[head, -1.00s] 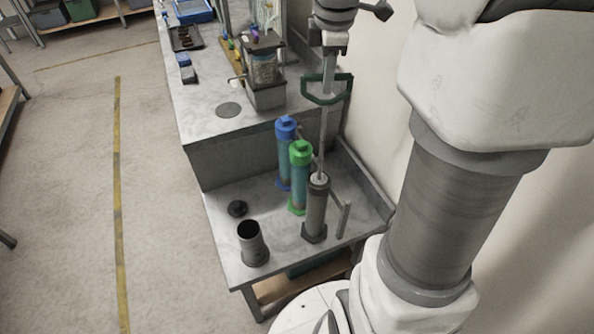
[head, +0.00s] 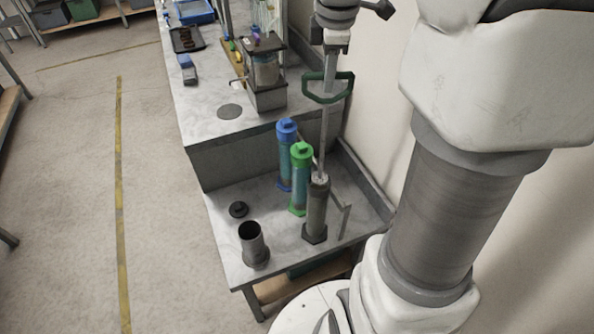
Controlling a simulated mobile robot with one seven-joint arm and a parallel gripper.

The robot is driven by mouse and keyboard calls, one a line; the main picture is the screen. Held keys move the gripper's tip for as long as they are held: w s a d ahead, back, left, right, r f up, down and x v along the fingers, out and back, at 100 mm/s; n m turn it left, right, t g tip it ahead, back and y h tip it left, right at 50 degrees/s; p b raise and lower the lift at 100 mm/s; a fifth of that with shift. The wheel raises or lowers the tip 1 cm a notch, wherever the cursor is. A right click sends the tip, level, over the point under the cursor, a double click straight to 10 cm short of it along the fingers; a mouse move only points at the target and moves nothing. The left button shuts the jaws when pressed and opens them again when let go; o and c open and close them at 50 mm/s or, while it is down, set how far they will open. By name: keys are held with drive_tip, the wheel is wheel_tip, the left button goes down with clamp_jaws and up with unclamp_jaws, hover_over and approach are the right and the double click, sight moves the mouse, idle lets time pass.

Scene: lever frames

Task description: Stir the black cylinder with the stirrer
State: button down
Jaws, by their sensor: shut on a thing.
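My gripper (head: 329,66) is at the top centre, shut on the stirrer (head: 324,135), a long grey rod with a green looped handle (head: 328,98). The stirrer hangs nearly upright, and its lower end meets the top of a dark grey tube (head: 315,218) on the low bench. How deep it reaches inside is hidden. A black cylinder (head: 254,246), open at the top, stands near the bench's front edge, left of that tube. A dark round lid (head: 238,209) lies behind it. Which dark container the task means is not clear from the picture.
A blue-capped tube (head: 286,155) and a green-capped tube (head: 300,180) stand close behind and left of the stirrer. A thin bent metal bar (head: 345,218) is at its right. The higher counter (head: 205,120) behind holds a framed apparatus (head: 265,75). The wall is close on the right.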

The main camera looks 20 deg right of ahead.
drive_tip(key=shift+r, duration=0.15)
drive_tip(key=shift+r+p, duration=0.9)
drive_tip(key=shift+f, duration=0.15)
